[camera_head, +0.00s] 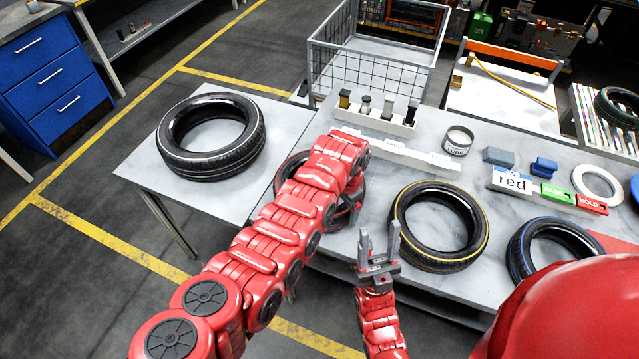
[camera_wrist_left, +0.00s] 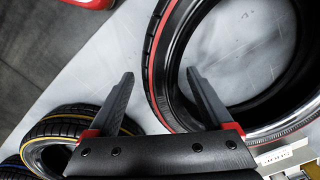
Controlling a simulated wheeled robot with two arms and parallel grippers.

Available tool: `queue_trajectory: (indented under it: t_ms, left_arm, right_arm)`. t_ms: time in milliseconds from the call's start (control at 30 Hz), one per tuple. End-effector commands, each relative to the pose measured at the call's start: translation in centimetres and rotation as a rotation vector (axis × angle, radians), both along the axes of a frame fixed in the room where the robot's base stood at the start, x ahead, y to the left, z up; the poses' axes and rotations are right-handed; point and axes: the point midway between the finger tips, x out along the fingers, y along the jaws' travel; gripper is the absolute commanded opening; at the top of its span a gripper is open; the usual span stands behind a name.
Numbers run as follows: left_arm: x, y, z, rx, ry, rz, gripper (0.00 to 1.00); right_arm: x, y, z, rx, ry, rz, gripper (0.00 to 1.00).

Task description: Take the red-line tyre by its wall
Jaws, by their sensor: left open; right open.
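The red-line tyre (camera_head: 289,168) lies flat on the table, mostly hidden behind my left arm in the head view. In the left wrist view the red-line tyre (camera_wrist_left: 168,28) fills the upper right, its red ring clear on the sidewall. My left gripper (camera_wrist_left: 159,73) is open and empty. Its two fingers appear on either side of the tyre's wall, one outside and one over the hole; how deep they reach is unclear. In the head view that gripper is largely covered by the arm. My right gripper (camera_head: 379,230) is open and empty, left of the yellow-line tyre (camera_head: 408,222).
A white-line tyre (camera_head: 249,136) lies on the left table. A blue-line tyre (camera_head: 517,252) lies at right. A wire cage (camera_head: 372,55) is at the back.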

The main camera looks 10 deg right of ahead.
Motion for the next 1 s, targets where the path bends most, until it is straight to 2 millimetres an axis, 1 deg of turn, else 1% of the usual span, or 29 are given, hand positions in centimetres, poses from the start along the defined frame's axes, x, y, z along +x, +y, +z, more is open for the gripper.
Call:
queue_trajectory:
  t_ms: [200, 333, 533, 567, 700, 967, 1000]
  left_arm:
    - [0.0, 0.0, -1.7, 0.004, 0.002, -0.001, 0.84]
    - [0.0, 0.0, -2.1, 0.0, 0.0, 0.0, 0.84]
    - [0.0, 0.0, -2.1, 0.0, -0.001, 0.0, 0.84]
    - [0.0, 0.0, -2.1, 0.0, -0.001, 0.0, 0.83]
    - [0.0, 0.0, -2.1, 0.0, -0.001, 0.0, 0.57]
    - [0.0, 0.0, -2.0, 0.0, -0.001, 0.0, 0.11]
    - [0.0, 0.0, -2.0, 0.0, -0.001, 0.0, 0.03]
  right_arm:
    - [0.0, 0.0, 0.1, 0.0, 0.0, 0.0, 0.5]
    - [0.0, 0.0, 0.2, 0.0, 0.0, 0.0, 0.5]
    - [0.0, 0.0, 0.2, 0.0, 0.0, 0.0, 0.5]
    - [0.0, 0.0, 0.2, 0.0, 0.0, 0.0, 0.5]
    - [0.0, 0.0, 0.2, 0.0, 0.0, 0.0, 0.5]
    - [0.0, 0.0, 0.2, 0.0, 0.0, 0.0, 0.5]
    - [0.0, 0.0, 0.2, 0.0, 0.0, 0.0, 0.5]
